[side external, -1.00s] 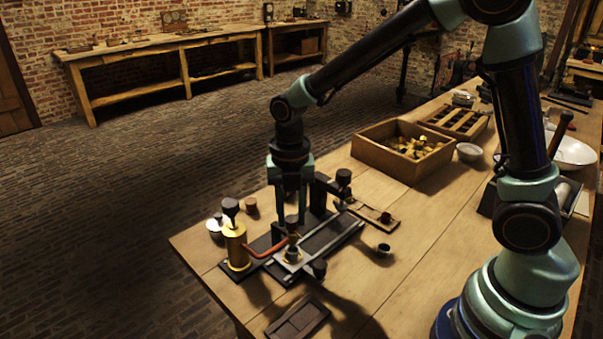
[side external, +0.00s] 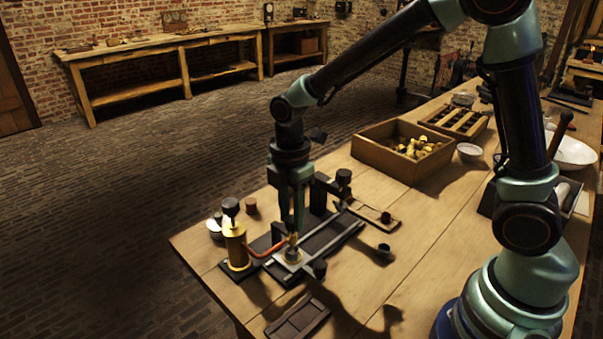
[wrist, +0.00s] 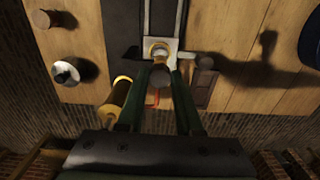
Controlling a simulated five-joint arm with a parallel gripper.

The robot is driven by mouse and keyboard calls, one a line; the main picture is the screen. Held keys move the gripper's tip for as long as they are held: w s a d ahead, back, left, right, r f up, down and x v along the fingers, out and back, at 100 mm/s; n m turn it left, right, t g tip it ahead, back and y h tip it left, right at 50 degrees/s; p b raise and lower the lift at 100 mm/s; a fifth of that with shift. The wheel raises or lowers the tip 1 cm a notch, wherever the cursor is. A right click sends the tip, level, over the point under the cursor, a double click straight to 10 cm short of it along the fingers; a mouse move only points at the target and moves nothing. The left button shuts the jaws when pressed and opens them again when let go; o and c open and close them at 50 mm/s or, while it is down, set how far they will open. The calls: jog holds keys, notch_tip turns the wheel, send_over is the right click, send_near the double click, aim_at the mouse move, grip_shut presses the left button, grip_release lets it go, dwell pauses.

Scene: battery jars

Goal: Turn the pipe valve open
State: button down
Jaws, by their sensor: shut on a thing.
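My gripper (side external: 292,226) points down over the bench fixture. It is shut on a round-headed knob, the pipe valve (wrist: 160,77), which shows between the two fingers in the wrist view. In the side view the fingers mostly hide the knob. A white plate with a pale ring (side external: 291,257) lies below it. The cylinder also shows left of the fingers in the wrist view (wrist: 115,98). I cannot tell how far the valve is turned.
A post with a black knob (side external: 343,177) stands close behind my gripper. Another dark knob (side external: 319,268) is at the fixture's front. A dark tray (side external: 297,320) lies in front, and a wooden box of brass parts (side external: 375,157) farther back.

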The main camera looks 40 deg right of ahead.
aim_at(292, 218)
jog(key=m, duration=0.6)
jog(key=shift+m, duration=0.4)
dwell(0.3)
jog(key=c, duration=0.6)
grip_release()
jog(key=shift+r, duration=0.1)
notch_tip(292, 218, up, 12)
